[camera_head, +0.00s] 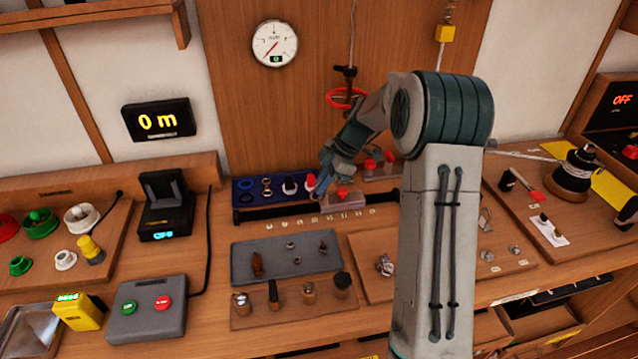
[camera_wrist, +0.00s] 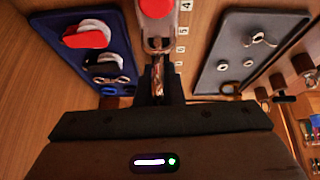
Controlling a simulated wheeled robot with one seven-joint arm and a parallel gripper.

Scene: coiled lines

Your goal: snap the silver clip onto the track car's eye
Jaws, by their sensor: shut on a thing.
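My gripper (camera_head: 322,186) is over the dark track (camera_head: 265,212) at the back of the bench, beside the track car. It also shows in the wrist view (camera_wrist: 157,68), with its narrow fingers shut on a small metallic piece (camera_wrist: 157,78), which looks like the silver clip. The track car (camera_head: 352,203) is a pale block with a red button on top. In the wrist view the car (camera_wrist: 157,32) is just beyond the fingertips, in line with them. The car's eye is not clear to see, and I cannot tell whether the clip touches it.
A blue tray (camera_wrist: 100,17) with red, white and dark parts lies on one side of the fingers. A grey tray (camera_wrist: 229,50) with small metal fittings lies on the other. A red handwheel (camera_head: 345,97) is on the back panel. A gauge (camera_head: 275,44) hangs above.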

